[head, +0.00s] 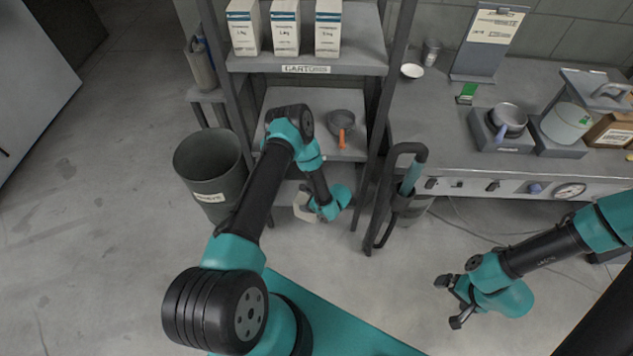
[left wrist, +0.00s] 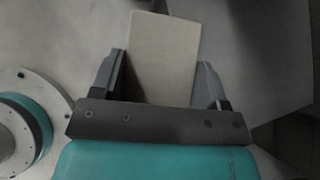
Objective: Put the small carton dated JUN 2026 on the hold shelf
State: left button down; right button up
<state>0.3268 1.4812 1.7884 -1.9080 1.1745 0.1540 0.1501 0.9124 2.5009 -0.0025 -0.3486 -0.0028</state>
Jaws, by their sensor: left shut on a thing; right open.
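My left gripper (head: 312,207) is shut on a pale carton (head: 303,206) low in front of the shelf rack. In the left wrist view the carton (left wrist: 163,58) sits between the two fingers, showing a plain beige face; no date is visible on it. Three white cartons with blue tops, a left one (head: 243,30), a middle one (head: 285,30) and a right one (head: 327,30), stand upright on the shelf labelled CARTONS (head: 362,60). Their small print is too small to read. I cannot make out a hold shelf label. My right gripper (head: 452,302) is open and empty above the floor at right.
A grey pan (head: 341,120) with an orange handle lies on the rack's middle shelf. A grey bin (head: 208,160) stands left of the rack. A black frame with a teal part (head: 410,180) stands right of it. The right counter (head: 440,135) holds pots and a box. Floor is clear at left.

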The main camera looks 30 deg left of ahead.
pick_arm(q)
jog(key=shift+w, duration=0.1)
jog(key=w+a+f, duration=0.1)
jog(key=w+a, duration=0.7)
jog(key=w, duration=0.4)
jog(key=shift+w+a+f, duration=0.15)
jog(key=shift+w+a, duration=0.1)
jog(key=shift+w, duration=0.15)
jog(key=shift+w+a+f, duration=0.1)
jog(key=shift+w+f, duration=0.05)
jog(key=shift+f, duration=0.75)
jog(key=shift+w+a+f, duration=0.1)
jog(key=shift+w+f, duration=0.05)
jog(key=shift+f, duration=0.8)
jog(key=shift+c, duration=0.7)
grip_release()
jog(key=shift+s+f, duration=0.1)
